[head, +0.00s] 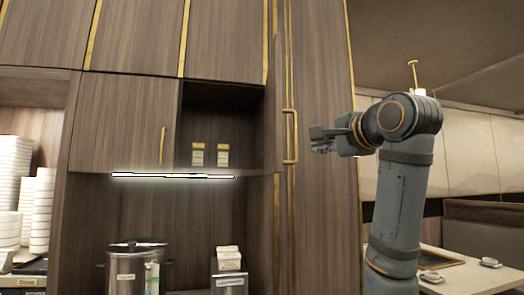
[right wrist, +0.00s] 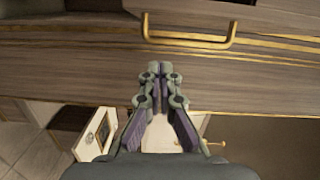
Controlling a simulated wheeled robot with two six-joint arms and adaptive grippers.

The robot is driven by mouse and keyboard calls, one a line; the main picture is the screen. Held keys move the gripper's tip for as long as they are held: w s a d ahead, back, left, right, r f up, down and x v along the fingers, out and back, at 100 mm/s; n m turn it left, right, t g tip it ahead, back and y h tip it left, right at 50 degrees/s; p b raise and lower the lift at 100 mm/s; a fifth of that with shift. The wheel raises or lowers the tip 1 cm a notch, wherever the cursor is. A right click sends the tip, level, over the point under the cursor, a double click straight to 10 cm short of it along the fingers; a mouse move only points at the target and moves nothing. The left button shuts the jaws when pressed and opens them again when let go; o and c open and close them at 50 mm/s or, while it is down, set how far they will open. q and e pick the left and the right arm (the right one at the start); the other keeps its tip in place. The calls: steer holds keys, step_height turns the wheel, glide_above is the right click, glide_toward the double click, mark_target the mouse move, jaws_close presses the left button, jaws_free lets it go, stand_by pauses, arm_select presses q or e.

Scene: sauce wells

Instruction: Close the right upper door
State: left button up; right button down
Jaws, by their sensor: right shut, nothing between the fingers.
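The right upper door (head: 270,130) stands open in the head view, seen nearly edge-on at the right side of an open dark compartment (head: 235,115). A gold bar handle (head: 290,136) shows beside its edge. My right gripper (head: 318,140) is shut and empty, just right of this handle. In the right wrist view, the shut fingers (right wrist: 160,70) point at a wooden panel, below a gold handle (right wrist: 190,42). Whether the fingertips touch the panel I cannot tell. My left gripper is not in view.
A closed door (head: 120,125) is left of the compartment, which holds two small boxes. Below are a lit strip (head: 172,176), a steel pot (head: 136,268) and a dispenser (head: 229,270). Stacked white dishes (head: 40,215) stand left. A table (head: 465,278) stands at lower right.

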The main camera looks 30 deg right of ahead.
arm_select(q)
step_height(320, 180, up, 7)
steer(key=p, duration=0.7)
arm_select(e)
steer(key=w+a+r, duration=0.1)
steer(key=w, duration=0.8)
steer(key=shift+w+a+m, duration=0.3)
steer(key=shift+a, duration=0.1)
